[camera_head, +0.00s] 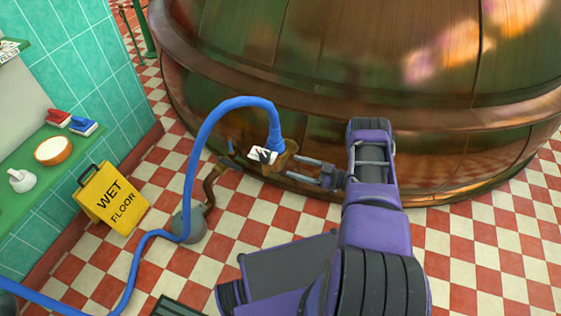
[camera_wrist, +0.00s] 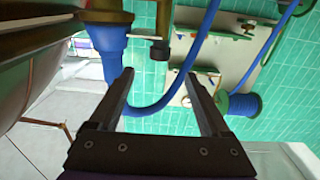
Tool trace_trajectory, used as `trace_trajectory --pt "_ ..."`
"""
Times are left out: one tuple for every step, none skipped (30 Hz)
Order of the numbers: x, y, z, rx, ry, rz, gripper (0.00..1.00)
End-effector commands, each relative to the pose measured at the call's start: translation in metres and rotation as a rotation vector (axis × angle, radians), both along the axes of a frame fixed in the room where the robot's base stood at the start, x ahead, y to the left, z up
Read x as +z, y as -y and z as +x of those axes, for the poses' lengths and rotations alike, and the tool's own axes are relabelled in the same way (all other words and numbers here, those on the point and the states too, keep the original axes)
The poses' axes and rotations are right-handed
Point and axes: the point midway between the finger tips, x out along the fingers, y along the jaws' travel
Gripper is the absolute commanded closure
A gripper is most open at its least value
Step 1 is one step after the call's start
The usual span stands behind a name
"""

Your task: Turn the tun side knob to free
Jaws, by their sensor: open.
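The tun (camera_head: 330,60) is a big copper vessel that fills the upper part of the head view. Low on its side is a small white plate with a dark knob (camera_head: 264,154), beside a brass fitting where a blue hose (camera_head: 240,101) joins. My gripper (camera_head: 284,167) is open and empty, just right of this knob and fitting, its fingers pointing left. Whether it touches them I cannot tell. In the wrist view the fingers (camera_wrist: 160,73) are spread apart, with the blue hose end (camera_wrist: 109,45) beyond the left finger. The knob's setting is too small to read.
The blue hose loops down left across the checkered floor. A yellow wet floor sign (camera_head: 111,198) stands at left, near a green counter (camera_head: 30,190) with a bowl and brushes. A grey ball-shaped thing (camera_head: 190,226) lies below the fitting. Floor at right is clear.

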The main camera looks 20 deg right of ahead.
Motion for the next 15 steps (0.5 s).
trace_trajectory --pt "0.0 0.009 -0.006 -0.003 -0.001 -0.001 0.19" --pt "0.0 0.013 -0.01 -0.002 0.0 0.0 0.19" --pt "0.0 0.018 -0.014 -0.002 0.0 0.0 0.19" --pt "0.0 0.022 -0.016 -0.002 -0.001 -0.001 0.19" --pt "0.0 0.025 -0.018 -0.001 -0.001 -0.001 0.19" --pt "0.0 0.028 -0.021 -0.001 0.0 0.0 0.19" --pt "0.0 0.03 -0.023 -0.001 0.0 0.0 0.19" --pt "0.0 0.032 -0.024 -0.001 0.001 0.001 0.19" --pt "0.0 0.034 -0.026 0.0 0.001 0.001 0.19" --pt "0.0 0.035 -0.027 0.0 0.001 0.001 0.19" --pt "0.0 0.036 -0.027 0.001 0.001 0.001 0.19" --pt "0.0 0.036 -0.028 0.001 0.0 0.0 0.19" --pt "0.0 0.036 -0.028 0.001 -0.001 0.001 0.19" --pt "0.0 0.036 -0.028 0.001 -0.001 0.001 0.19" --pt "0.0 0.036 -0.028 0.001 -0.001 0.001 0.19"
